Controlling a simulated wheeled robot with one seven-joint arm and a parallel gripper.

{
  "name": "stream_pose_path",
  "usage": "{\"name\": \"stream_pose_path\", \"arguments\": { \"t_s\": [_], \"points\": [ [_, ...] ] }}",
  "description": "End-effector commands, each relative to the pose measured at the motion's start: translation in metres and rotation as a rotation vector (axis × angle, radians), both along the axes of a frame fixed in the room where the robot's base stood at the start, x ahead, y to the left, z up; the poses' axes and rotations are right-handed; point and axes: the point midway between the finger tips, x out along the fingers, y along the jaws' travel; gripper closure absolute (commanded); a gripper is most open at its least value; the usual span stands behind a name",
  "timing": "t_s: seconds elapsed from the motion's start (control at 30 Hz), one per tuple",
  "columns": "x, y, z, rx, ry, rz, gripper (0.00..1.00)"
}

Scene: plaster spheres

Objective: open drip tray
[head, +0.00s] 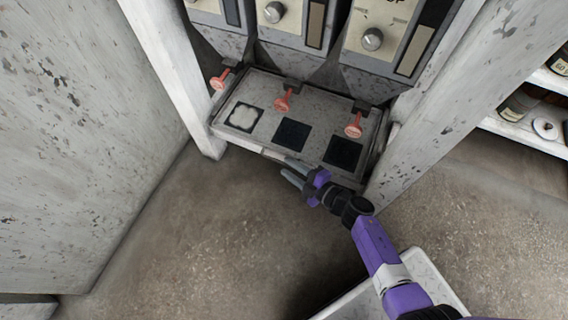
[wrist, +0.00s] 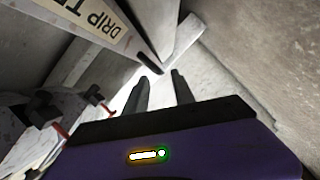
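The drip tray unit (head: 260,147) is a grey, speckled ledge below the dispensers, with square insets on top. In the wrist view its pale front (wrist: 118,34) carries a label (wrist: 88,18) of which "DRIP T" can be read. A short dark bar or slot (wrist: 150,64) shows at the end of that front, just ahead of my fingertips. My gripper (head: 290,169) is at the ledge's front edge, right of its middle. In the wrist view my gripper (wrist: 160,80) has its two fingers apart with nothing between them. I cannot tell whether a finger touches the front.
Three red taps (head: 283,99) stick out above the ledge. Dispensers with knobs (head: 372,39) stand behind it. White posts (head: 172,75) flank it on both sides. Shelves with bottles (head: 520,101) are at the right. The floor (head: 190,225) in front is clear.

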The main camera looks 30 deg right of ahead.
Motion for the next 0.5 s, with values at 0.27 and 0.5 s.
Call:
{"name": "stream_pose_path", "arguments": {
  "t_s": [0.27,0.5],
  "points": [
    [0.032,0.010,-0.009,0.000,-0.001,-0.001,0.69],
    [0.037,0.012,-0.009,0.001,0.000,0.000,0.69]
  ]
}}
